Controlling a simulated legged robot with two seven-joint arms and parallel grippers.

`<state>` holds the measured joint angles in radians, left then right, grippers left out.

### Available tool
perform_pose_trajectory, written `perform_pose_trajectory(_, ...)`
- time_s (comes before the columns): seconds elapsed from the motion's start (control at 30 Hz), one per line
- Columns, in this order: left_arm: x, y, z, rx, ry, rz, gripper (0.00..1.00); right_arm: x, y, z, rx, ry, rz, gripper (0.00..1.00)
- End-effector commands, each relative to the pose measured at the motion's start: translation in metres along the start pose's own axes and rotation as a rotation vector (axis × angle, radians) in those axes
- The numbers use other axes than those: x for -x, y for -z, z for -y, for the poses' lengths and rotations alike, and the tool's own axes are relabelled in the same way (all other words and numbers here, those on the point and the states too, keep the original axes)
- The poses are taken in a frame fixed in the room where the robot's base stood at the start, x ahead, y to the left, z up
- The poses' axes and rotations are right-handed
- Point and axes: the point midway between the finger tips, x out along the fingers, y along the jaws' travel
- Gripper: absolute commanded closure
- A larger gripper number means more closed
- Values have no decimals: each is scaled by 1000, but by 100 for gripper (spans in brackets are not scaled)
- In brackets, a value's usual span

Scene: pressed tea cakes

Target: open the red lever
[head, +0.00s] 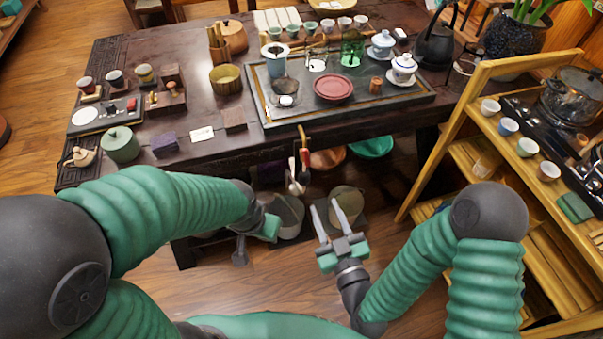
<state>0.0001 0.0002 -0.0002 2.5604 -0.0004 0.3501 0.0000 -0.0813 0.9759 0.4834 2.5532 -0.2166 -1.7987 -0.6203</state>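A small red lever (305,157) hangs just below the front edge of the dark wooden tea table (262,145), near the middle of the head view. A brass-coloured fitting (301,135) shows above it, and white pieces (295,180) hang beside it. My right gripper (328,207) is below and slightly right of the lever, apart from it. Its two grey fingers are spread and empty, pointing toward the table. My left gripper (257,232) is lower left of the lever, by a grey bucket. Its fingers do not show clearly.
Under the table stand a grey bucket (288,216), a beige round container (347,203), and copper (327,159) and green (372,146) basins. A wooden shelf (455,112) with cups stands at right. A tea tray (268,112) covers the table's middle.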

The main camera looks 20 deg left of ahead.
Motion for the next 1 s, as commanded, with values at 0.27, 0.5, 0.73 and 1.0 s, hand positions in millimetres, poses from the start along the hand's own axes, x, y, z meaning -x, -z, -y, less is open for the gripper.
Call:
perform_pose_trajectory(0.27, -30, -7, 0, 0, 0, 0, 100, -38, 2, -1, 2, -9, -14, 64)
perform_pose_trajectory(0.5, -35, -8, 0, 0, 0, -1, 100, -103, 2, -1, 0, -8, -10, 64)
perform_pose_trajectory(0.73, -44, -10, 0, 0, 0, -1, 100, -152, 2, -2, 0, -7, -8, 64)
perform_pose_trajectory(1.0, -45, -10, 0, 0, 0, -1, 100, -169, 4, -2, 1, -6, -6, 64)
